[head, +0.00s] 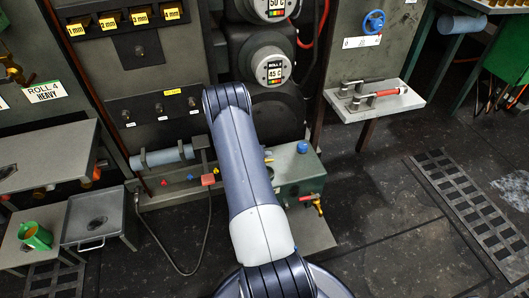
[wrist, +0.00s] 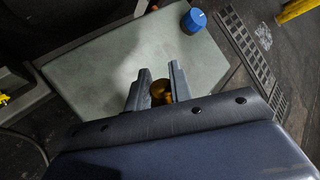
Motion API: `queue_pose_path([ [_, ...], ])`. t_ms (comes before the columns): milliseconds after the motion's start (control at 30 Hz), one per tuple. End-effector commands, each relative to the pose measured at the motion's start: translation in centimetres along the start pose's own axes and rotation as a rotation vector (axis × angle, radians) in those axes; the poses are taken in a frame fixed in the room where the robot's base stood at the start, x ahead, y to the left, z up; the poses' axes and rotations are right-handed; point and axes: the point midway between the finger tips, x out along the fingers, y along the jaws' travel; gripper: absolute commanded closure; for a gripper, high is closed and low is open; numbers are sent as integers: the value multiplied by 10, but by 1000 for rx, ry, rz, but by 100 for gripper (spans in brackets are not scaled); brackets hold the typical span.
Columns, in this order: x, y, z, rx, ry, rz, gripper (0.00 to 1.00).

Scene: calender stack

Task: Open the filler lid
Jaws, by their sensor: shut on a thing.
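A green box (head: 297,188) with a pale grey-green top (wrist: 100,62) stands on the floor by the machine. A small round brass knob (wrist: 160,92) shows at the top's near side in the wrist view. My gripper (wrist: 159,78) is over this top, its two dark fingers on either side of the knob and shut on it. The knob's lower part and the near part of the top are hidden by my gripper. I cannot tell whether the lid is raised. In the head view my arm hides the gripper.
A blue cap (wrist: 194,20) stands on the top's far corner; it also shows in the head view (head: 303,147). A red-handled brass tap (head: 316,203) sticks out of the box's front. A shelf with handles (head: 375,101) is at right. Open floor lies right of the box.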

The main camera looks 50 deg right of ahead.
Motion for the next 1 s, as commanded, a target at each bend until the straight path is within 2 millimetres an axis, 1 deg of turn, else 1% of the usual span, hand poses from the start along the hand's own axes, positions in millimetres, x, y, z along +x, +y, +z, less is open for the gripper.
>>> queue_pose_path([
  [100,0,1,8,-60,61,2,100],
  [400,9,10,17,-215,216,0,100],
  [700,17,18,23,-348,348,0,100],
  [1000,20,22,28,-431,428,0,100],
])
